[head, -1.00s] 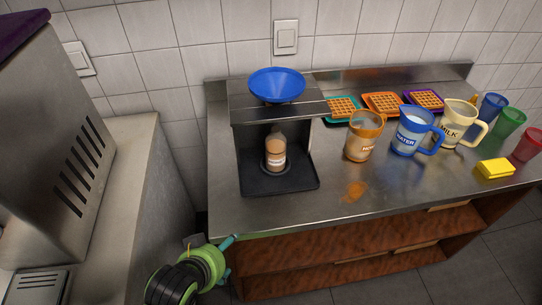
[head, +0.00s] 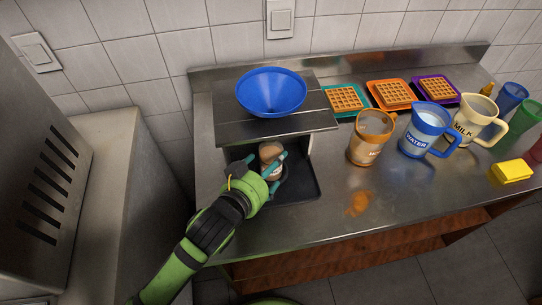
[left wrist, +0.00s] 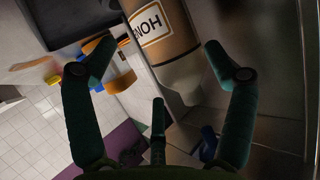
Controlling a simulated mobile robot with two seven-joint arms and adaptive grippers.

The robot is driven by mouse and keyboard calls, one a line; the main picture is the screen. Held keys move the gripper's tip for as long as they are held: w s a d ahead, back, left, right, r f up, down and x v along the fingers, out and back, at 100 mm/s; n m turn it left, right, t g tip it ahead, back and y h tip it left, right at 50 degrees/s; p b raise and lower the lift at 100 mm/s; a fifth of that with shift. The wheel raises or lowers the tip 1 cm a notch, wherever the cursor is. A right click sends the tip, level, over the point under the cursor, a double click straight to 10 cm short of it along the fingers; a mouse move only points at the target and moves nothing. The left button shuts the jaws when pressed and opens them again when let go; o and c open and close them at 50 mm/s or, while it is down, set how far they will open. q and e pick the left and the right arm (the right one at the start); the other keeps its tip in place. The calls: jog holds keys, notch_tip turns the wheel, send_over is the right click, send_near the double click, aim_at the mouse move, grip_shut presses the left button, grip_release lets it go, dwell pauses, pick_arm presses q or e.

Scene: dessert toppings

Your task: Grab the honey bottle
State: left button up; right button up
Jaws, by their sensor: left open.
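The honey bottle (head: 270,152), tan with a pale label, stands on the dark tray (head: 305,186) under the metal stand's top. In the left wrist view the bottle (left wrist: 176,40) shows large, its label reading "HON", with a pale neck end. My left gripper (head: 268,167) is open at the bottle, its teal fingers to either side. In the left wrist view the open fingers (left wrist: 158,46) straddle the bottle's line, but whether they touch it I cannot tell. The gripper hides part of the bottle in the head view. My right gripper is not in view.
A blue funnel (head: 271,92) sits on the stand's top (head: 212,126), just above my gripper. To the right stand an orange-brown mug (head: 367,140), a blue water mug (head: 424,133), a milk mug (head: 474,122) and a yellow sponge (head: 511,171). Waffles on coloured plates lie behind.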

pick_arm(q)
jog(key=p+x, duration=0.1)
jog(key=x, duration=0.2)
jog(key=shift+w+f, duration=0.2)
jog(key=shift+w+d+f, duration=0.25)
jog(key=shift+w+f, duration=0.1)
jog(key=shift+w, duration=0.2)
jog(key=c, duration=1.2)
jog(key=shift+r, duration=0.1)
jog(key=shift+c, duration=0.7)
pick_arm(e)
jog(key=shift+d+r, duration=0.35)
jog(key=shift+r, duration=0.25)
